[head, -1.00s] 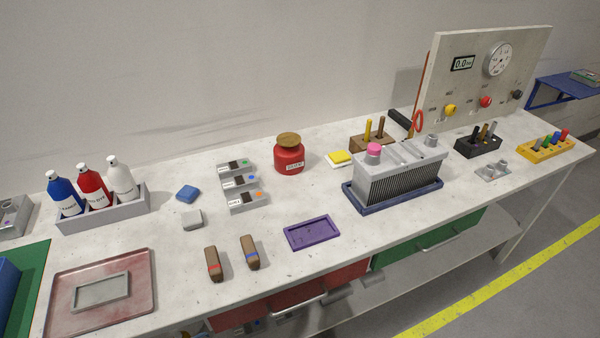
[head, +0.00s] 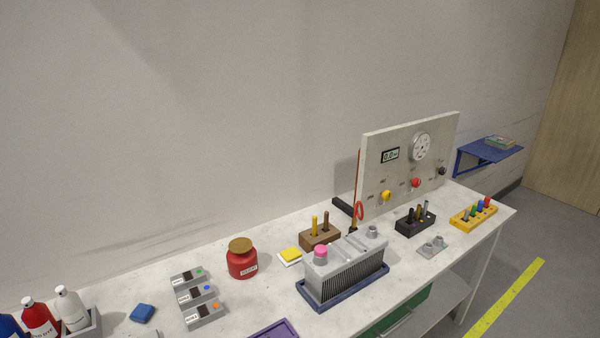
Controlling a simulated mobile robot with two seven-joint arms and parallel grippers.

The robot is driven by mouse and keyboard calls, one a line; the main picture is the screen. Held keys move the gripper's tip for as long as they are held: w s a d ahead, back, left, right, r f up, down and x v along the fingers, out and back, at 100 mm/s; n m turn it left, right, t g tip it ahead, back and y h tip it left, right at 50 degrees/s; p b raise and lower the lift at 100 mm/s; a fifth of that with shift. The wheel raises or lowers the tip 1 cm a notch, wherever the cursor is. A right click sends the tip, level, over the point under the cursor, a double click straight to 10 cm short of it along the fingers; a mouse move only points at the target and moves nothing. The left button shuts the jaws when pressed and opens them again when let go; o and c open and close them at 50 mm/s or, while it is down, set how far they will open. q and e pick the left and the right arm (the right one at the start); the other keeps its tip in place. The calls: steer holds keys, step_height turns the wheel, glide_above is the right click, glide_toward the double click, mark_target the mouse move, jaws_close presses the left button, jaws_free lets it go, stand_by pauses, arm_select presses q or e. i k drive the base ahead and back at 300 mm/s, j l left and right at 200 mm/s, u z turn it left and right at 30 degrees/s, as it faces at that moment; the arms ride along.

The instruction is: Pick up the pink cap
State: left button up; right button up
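The pink cap (head: 321,250) sits on a short grey port at the left end of the top of a grey finned block (head: 345,274). The block stands in a dark blue tray (head: 344,291) on the white workbench. A second grey port (head: 372,231) at the block's right end has no pink cap on it. Neither of my grippers is in view.
A red jar (head: 242,262) stands left of the block, and a brown holder (head: 320,238) with upright pegs stands behind it. A gauge panel (head: 410,165) rises at the back right. A black holder (head: 415,224) and a yellow rack (head: 473,217) stand to the right.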

mark_target(320, 250)
steer(key=l+u, duration=0.1)
steer(key=u, duration=0.65)
steer(key=l+u, duration=0.8)
steer(key=l, duration=0.25)
steer(key=k+l+u, duration=0.1)
steer(key=l, duration=0.6)
steer(key=k+l+u, duration=0.15)
steer(key=l, duration=0.2)
